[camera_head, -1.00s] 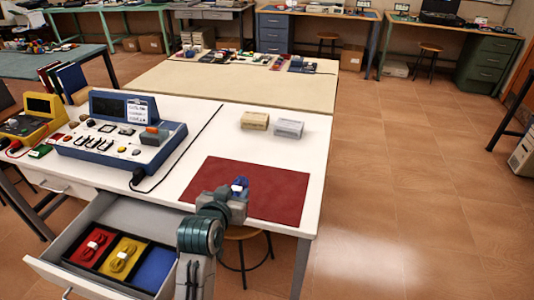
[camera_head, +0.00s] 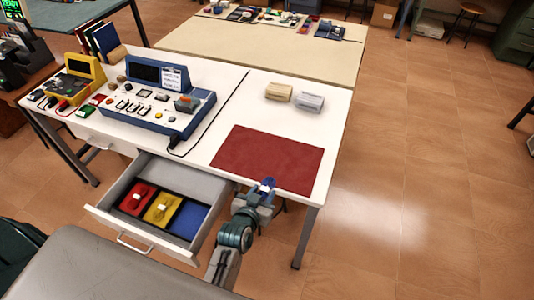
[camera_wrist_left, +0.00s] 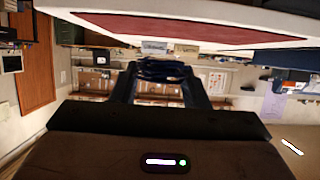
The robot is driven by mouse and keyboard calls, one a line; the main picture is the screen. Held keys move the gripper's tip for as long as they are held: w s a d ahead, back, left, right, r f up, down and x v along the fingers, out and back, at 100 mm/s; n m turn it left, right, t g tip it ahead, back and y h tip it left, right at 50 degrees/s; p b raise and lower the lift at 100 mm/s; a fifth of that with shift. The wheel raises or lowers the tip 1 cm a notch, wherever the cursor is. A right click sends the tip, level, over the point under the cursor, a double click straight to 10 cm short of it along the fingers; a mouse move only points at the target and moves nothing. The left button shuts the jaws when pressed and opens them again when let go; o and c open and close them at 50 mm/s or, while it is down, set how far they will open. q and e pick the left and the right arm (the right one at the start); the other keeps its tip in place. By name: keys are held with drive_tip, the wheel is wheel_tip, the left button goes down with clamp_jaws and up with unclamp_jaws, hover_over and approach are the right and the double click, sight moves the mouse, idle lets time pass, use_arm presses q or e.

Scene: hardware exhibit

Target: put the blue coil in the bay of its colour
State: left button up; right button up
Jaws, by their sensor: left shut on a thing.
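The blue coil (camera_head: 267,185) is held in my left gripper (camera_head: 265,190), just off the front edge of the white table by the red mat. In the left wrist view the coil (camera_wrist_left: 161,70) sits dark between the two fingers of my left gripper (camera_wrist_left: 160,76). The open drawer (camera_head: 118,216) has three coloured bays. The red bay (camera_head: 128,207) and the yellow bay (camera_head: 154,216) each hold a coil. The blue bay (camera_head: 188,220) on the right looks empty. My right gripper is not seen.
The white table (camera_head: 222,128) carries a blue instrument panel (camera_head: 150,95), a yellow device (camera_head: 75,82), the red mat (camera_head: 270,158) and two small boxes (camera_head: 292,97) at the back. A cable runs down to the table's front. Open floor lies to the right.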

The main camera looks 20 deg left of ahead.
use_arm(q)
drive_tip(key=b, duration=0.8)
hover_over(263, 168)
drive_tip(key=shift+s+f, duration=0.15)
drive_tip(key=shift+f, duration=0.8)
drive_tip(key=shift+w+b, duration=0.25)
drive_tip(key=shift+b, duration=0.05)
wheel_tip(263, 168, down, 3)
drive_tip(key=b, duration=0.4)
drive_tip(key=shift+f, duration=0.25)
drive_tip(key=o, duration=1)
drive_tip(key=shift+c, duration=0.2)
